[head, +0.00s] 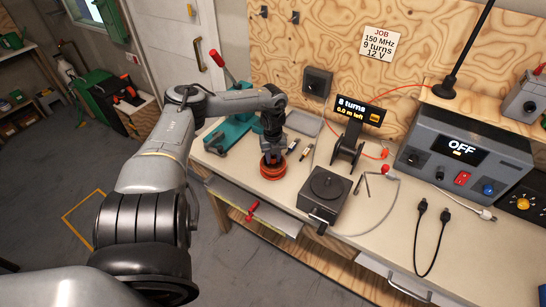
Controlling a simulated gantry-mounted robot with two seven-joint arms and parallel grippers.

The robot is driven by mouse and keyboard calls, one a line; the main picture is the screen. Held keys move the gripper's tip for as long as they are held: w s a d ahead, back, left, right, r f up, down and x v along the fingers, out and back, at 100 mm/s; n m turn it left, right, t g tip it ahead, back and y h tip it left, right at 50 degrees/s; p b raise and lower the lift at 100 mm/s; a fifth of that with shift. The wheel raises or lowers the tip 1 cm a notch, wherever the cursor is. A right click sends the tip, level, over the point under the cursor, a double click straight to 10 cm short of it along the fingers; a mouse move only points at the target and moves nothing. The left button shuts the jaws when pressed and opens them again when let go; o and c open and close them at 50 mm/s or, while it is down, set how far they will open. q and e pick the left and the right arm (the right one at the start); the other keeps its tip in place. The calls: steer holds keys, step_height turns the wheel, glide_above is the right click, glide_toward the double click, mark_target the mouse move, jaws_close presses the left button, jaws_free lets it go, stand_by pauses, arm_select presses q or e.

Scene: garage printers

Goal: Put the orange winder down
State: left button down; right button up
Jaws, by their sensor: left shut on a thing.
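The orange winder (271,171) is a round, ridged orange-red piece over the left part of the pale workbench (383,236). My left gripper (272,156) comes down on it from above and is shut on it. The gripper hides the winder's top. The winder looks upright and very low over the bench top; I cannot tell whether it touches. My right gripper is not in view.
A dark square box with a round top (325,187) stands to the right of the winder. Small tools (305,152) and a black spool (347,153) lie behind. A teal tool (231,131) is at the left. A grey power unit reading OFF (463,154) stands right.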

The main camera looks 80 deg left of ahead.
arm_select(q)
steer(key=c, duration=0.8)
jaws_free()
steer(key=shift+f, duration=0.1)
steer(key=shift+r+p, duration=5.55)
steer(key=shift+r, duration=0.8)
